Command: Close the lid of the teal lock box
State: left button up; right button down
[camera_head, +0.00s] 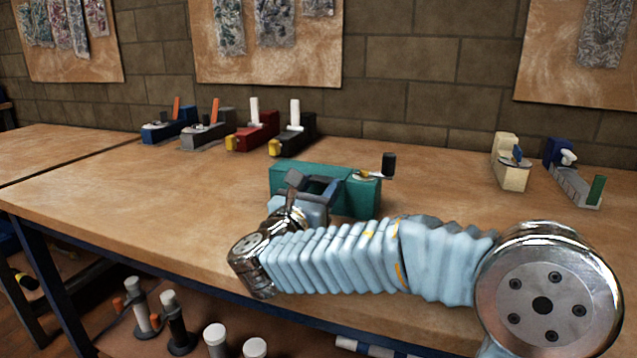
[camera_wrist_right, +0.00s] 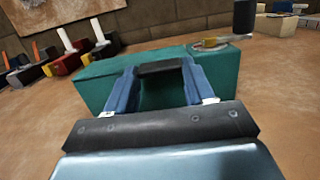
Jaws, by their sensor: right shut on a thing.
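The teal lock box (camera_head: 362,198) stands on the wooden bench near the front middle. A black upright knob on a pale, partly yellow crank piece sits at its right end. It also fills the middle of the right wrist view (camera_wrist_right: 217,80). My right gripper (camera_head: 312,184) reaches the box's front side from the near left. In the right wrist view its blue fingers (camera_wrist_right: 162,75) are shut on a short dark bar (camera_wrist_right: 161,67) in front of the teal face. I cannot tell how far the lid is open. My left gripper is not in view.
Red (camera_head: 254,135), black (camera_head: 293,137), grey (camera_head: 206,136) and blue (camera_head: 168,131) clamp-like devices stand behind at the left. A cream device (camera_head: 510,170) and a grey-blue one (camera_head: 574,183) stand at the right. The bench (camera_head: 130,210) is clear left of the box.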

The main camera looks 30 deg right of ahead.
jog(key=shift+f, duration=0.4)
jog(key=c, duration=0.6)
grip_release()
jog(key=shift+w+d+f, duration=0.1)
jog(key=shift+d, duration=0.05)
jog(key=shift+c, duration=0.2)
jog(key=shift+o, duration=1.2)
jog(key=shift+r, duration=0.2)
jog(key=v, duration=1.4)
jog(key=shift+w+b, duration=0.1)
jog(key=shift+b, duration=0.3)
